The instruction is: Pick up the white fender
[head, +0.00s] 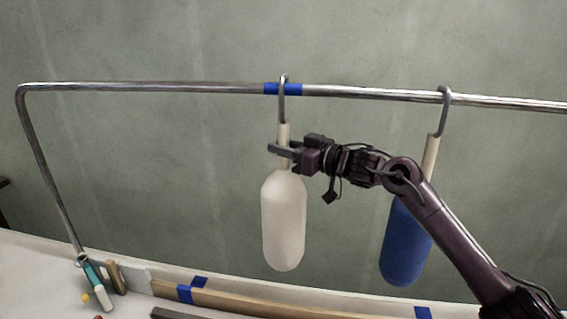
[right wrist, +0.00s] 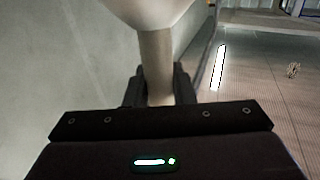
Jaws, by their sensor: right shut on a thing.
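The white fender (head: 284,222) hangs upright below the metal rail in the head view. Its hook (head: 282,103) passes over the rail at a band of blue tape. My right gripper (head: 279,152) is shut on the fender's narrow pale neck, above the wide body. In the right wrist view the neck (right wrist: 156,65) stands between the two dark fingers of the right gripper (right wrist: 158,88), and part of the fender's body (right wrist: 148,10) shows at the top edge. My left gripper is in neither view.
The metal rail (head: 180,87) runs across the head view and bends down at the left. A blue fender (head: 405,245) hangs from it at the right, partly behind my right arm. Below are a wooden strip (head: 240,302) with blue tape and small tools at the left.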

